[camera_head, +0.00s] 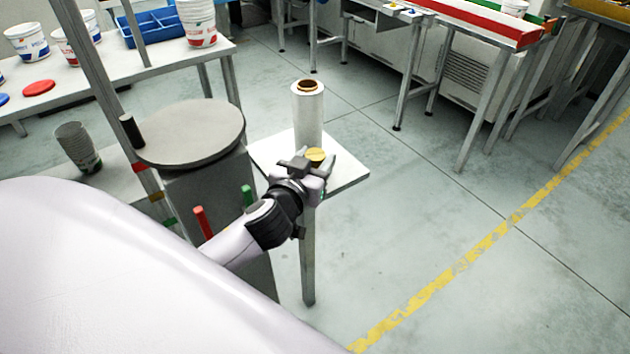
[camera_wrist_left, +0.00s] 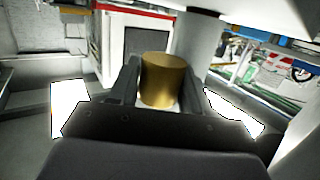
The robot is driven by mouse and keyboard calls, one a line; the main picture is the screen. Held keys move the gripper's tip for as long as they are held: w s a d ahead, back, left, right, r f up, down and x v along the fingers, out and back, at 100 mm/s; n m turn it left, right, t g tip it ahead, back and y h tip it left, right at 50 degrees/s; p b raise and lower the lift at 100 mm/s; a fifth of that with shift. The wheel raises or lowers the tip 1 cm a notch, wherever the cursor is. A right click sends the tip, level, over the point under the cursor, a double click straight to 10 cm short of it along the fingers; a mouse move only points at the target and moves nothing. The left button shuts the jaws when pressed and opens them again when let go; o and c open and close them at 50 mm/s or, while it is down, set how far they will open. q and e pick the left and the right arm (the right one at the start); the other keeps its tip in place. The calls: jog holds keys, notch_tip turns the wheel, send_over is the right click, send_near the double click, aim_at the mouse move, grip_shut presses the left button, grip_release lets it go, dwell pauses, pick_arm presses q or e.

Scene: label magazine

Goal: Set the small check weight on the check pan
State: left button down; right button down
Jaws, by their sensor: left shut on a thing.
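The small check weight, a brass-coloured cylinder (camera_head: 315,155), sits between the fingers of my left gripper (camera_head: 311,168). The left wrist view shows the weight (camera_wrist_left: 163,78) upright between the two dark fingers of my left gripper (camera_wrist_left: 160,92), which is shut on it. In the head view they are over the small white side table (camera_head: 345,176); I cannot tell the height of the weight above it. A round grey plate (camera_head: 192,135) on a grey stand lies to the left; I cannot tell whether it is the check pan. My right gripper is not in view.
A film roll (camera_head: 308,115) stands upright on the side table, close behind the weight. Red (camera_head: 203,222) and green (camera_head: 247,196) handles stick up left of my left wrist. Stacked dark cups (camera_head: 77,147) stand further left. The floor to the right is clear.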

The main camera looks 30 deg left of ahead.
pick_arm(q)
jog(key=shift+f+b, duration=0.85)
jog(key=shift+f, duration=1.6)
jog(key=shift+c, duration=2.4)
grip_release()
jog(key=shift+r, duration=0.1)
